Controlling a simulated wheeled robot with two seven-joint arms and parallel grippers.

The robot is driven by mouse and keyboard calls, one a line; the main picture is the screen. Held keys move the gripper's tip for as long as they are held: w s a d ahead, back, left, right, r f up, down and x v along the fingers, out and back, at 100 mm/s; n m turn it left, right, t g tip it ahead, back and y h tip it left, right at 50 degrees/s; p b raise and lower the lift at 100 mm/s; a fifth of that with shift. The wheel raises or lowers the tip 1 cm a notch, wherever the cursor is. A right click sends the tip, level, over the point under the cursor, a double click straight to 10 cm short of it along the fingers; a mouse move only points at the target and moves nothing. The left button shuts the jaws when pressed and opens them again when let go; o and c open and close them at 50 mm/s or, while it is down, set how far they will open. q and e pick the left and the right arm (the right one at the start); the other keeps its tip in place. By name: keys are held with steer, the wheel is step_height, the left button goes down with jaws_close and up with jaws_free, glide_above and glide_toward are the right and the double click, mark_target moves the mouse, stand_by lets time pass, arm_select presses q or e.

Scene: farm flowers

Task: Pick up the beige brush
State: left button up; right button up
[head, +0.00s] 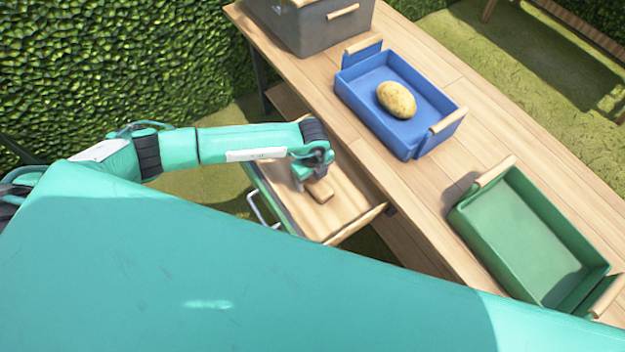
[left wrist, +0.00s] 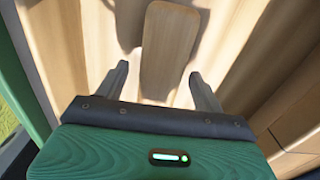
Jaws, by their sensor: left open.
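The beige brush (left wrist: 170,50) lies in an open wooden drawer (head: 345,205) under the table. In the left wrist view it is a long, smooth, rounded beige piece running up the picture; its far end is near the top edge. My left gripper (left wrist: 158,88) is open, its two dark fingers on either side of the brush's near end, with gaps showing on both sides. In the head view my left gripper (head: 308,180) is over the drawer, and part of the brush (head: 321,192) shows beside it. My right gripper is not in view.
On the wooden table (head: 440,75) stand a blue tray (head: 430,140) holding a potato-like object (head: 396,99), a green tray (head: 535,245) and a grey box (head: 315,30). The drawer walls stand close around my left gripper. A green hedge (head: 100,70) is behind.

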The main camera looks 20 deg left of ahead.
arm_select(q)
steer(key=shift+f, duration=0.35)
steer(key=c, duration=1.1)
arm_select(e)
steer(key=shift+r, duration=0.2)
arm_select(q)
step_height(320, 180, up, 20)
steer(key=shift+r+p, duration=0.1)
steer(key=shift+p, duration=0.4)
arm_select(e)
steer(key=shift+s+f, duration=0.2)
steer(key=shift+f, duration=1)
